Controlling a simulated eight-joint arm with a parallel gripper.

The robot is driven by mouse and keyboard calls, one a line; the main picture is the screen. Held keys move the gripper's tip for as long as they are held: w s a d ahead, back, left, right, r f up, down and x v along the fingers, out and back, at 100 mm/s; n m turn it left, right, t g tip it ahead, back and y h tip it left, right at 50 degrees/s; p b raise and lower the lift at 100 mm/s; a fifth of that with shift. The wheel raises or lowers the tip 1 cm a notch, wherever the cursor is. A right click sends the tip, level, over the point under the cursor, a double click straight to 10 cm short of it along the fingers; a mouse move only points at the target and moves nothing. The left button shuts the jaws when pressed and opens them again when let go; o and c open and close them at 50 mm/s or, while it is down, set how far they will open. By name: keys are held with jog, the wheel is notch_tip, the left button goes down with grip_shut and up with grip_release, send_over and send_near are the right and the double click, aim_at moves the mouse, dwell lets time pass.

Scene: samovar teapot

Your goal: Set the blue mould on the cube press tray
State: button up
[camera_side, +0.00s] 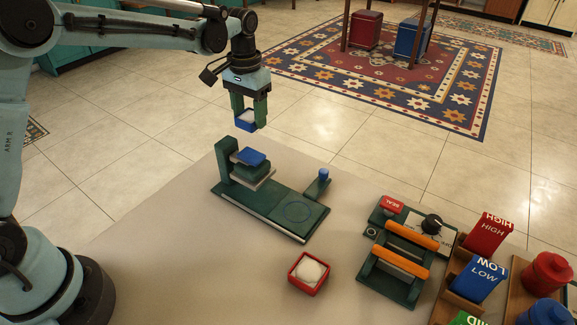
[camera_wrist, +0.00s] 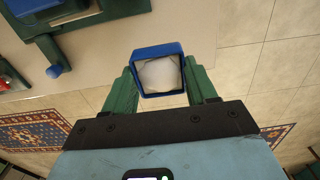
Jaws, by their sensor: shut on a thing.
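The blue mould (camera_side: 243,125) is a small open square box with a white filling. My gripper (camera_side: 249,111) is shut on it, green fingers on either side. It holds the mould in the air, above and behind the cube press (camera_side: 232,182). In the wrist view the mould (camera_wrist: 160,50) sits between the fingertips, white filling visible. The cube press is green, with an upright at its left, a blue block (camera_side: 251,156) and a grey plate under it, and a blue ring outline (camera_side: 297,212) on its base. I cannot tell which part is the tray. The mould is apart from the press.
A red mould (camera_side: 309,272) with white filling lies on the pale table (camera_side: 180,270). A green lever with blue knob (camera_side: 323,174) stands beside the press. A sealing device (camera_side: 398,250) with orange bars and dial, and red, blue and green bins (camera_side: 480,279), are at right.

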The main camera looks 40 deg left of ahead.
notch_tip(320, 180, up, 9)
jog(key=s+d, duration=1)
jog(key=d, duration=0.3)
jog(key=s+d, duration=1)
jog(key=d, duration=0.3)
send_over(297, 211)
notch_tip(297, 211, down, 12)
jog(key=shift+s+f, duration=0.1)
jog(key=shift+s, duration=0.05)
jog(key=shift+f, duration=2)
